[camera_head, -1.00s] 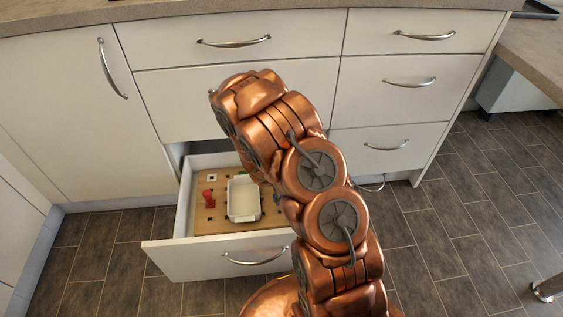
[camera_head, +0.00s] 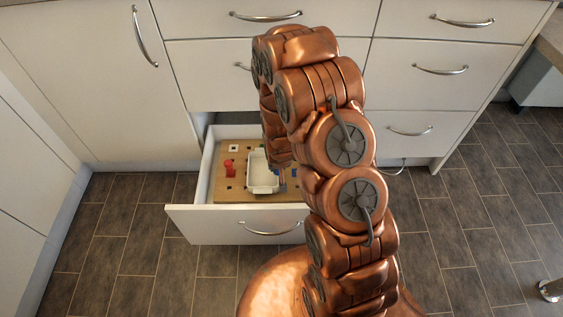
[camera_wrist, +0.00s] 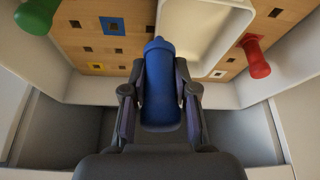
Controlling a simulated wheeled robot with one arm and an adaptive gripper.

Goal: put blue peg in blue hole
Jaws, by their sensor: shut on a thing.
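In the wrist view my gripper (camera_wrist: 160,108) is shut on the blue peg (camera_wrist: 160,85), one finger on each side. The peg's narrower end points up in the picture, toward the board. The blue hole (camera_wrist: 112,26), a dark square in a blue frame, is in the wooden board (camera_wrist: 75,38), up and left of the peg tip and apart from it. I cannot tell how high the peg is above the board. In the head view my arm hides the gripper and peg; the board (camera_head: 228,195) lies in the open drawer (camera_head: 232,226).
A white tray (camera_wrist: 205,50) lies on the board close right of the peg, also in the head view (camera_head: 263,187). Drawer walls surround the board.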

